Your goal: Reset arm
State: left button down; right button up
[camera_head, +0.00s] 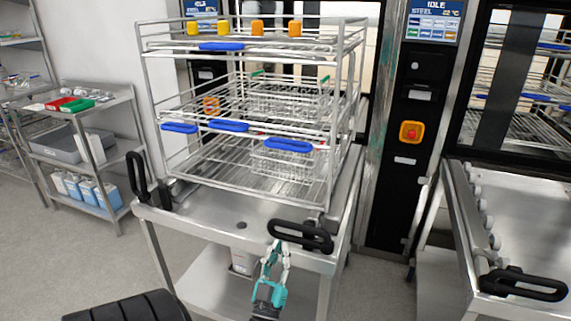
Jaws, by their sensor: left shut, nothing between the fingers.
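My left gripper (277,252) is low in the middle of the head view, teal and grey, with its fingers pointing up. It is shut and empty. Its fingertips are just below the black handle (301,235) on the front edge of a steel trolley (215,215); I cannot tell whether they touch it. My right gripper is not in view.
A wire rack (240,190) with several levels and blue clips stands on the trolley, holding wire baskets (285,100). Behind are washers with IDLE displays (433,22). A second trolley (520,230) stands at right, shelves (80,150) at left. Floor shows at lower left.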

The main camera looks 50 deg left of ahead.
pick_arm(q)
jog(key=shift+s+d+f, duration=0.15)
jog(key=shift+s+d, duration=0.05)
jog(key=shift+s, duration=0.1)
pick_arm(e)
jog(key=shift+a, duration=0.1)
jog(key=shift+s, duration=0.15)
